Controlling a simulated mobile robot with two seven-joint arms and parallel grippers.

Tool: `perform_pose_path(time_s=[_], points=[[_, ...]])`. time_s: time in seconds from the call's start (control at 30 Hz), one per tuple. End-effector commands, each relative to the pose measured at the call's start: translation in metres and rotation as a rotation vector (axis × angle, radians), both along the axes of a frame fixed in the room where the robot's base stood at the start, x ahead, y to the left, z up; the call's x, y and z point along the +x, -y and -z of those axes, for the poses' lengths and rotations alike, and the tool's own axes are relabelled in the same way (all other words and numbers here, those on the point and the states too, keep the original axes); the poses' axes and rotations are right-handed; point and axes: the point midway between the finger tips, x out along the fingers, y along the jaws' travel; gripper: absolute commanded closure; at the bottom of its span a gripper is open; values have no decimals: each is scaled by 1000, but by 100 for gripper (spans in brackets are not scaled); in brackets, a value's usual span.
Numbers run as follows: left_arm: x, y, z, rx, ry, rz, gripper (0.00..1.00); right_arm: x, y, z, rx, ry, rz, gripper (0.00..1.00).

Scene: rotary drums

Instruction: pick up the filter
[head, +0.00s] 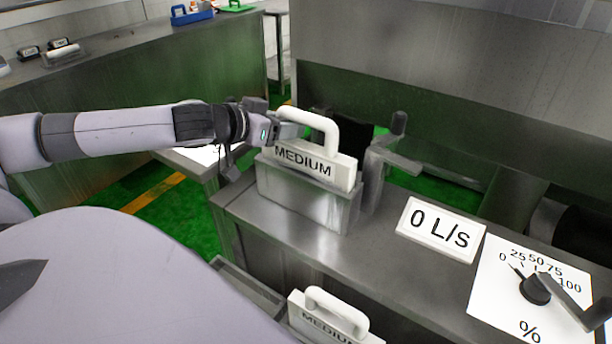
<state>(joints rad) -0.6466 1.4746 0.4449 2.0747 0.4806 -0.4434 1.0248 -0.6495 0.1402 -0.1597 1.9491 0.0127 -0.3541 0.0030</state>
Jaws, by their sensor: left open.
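A white filter (340,172) marked "MEDIUM", with a white arched handle, sits upright in a metal holder (300,200) on the steel bench. A second white filter (330,322) marked "MEDIUM" shows at the bottom edge, lower down and partly cut off. My left gripper (290,130) reaches in from the left and is open at the left side of the upper filter's handle. Whether a finger touches the handle cannot be told. My right gripper is not in view.
A "0 L/s" sign (440,230) and a percent dial (535,288) with a lever are on the bench at right. A metal clamp-like part (385,160) stands just right of the holder. A counter (130,75) with a blue tray (192,15) is behind.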

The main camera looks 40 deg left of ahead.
Motion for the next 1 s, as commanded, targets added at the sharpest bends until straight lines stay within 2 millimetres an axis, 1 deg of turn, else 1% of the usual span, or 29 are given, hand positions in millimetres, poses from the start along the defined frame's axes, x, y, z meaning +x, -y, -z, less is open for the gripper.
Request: perform_pose_path(time_s=[0.07, 0.1, 0.17, 0.2, 0.27, 0.6, 0.73, 0.87, 1.0], points=[[0, 0, 0, 0, 0, 0, 44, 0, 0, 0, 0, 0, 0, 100], [0, 0, 0, 0, 0, 0, 47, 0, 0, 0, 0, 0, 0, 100], [0, 0, 0, 0, 0, 0, 67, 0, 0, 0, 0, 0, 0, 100], [0, 0, 0, 0, 0, 0, 80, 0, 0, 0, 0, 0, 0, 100], [0, 0, 0, 0, 0, 0, 100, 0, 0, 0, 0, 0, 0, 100], [0, 0, -2, -2, 3, 1, 100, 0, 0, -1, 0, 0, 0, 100], [0, 0, -6, -2, 3, 0, 100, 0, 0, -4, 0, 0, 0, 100], [0, 0, -17, -2, 5, 1, 100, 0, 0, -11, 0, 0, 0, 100], [0, 0, -35, -3, 6, 0, 100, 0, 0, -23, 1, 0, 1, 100]])
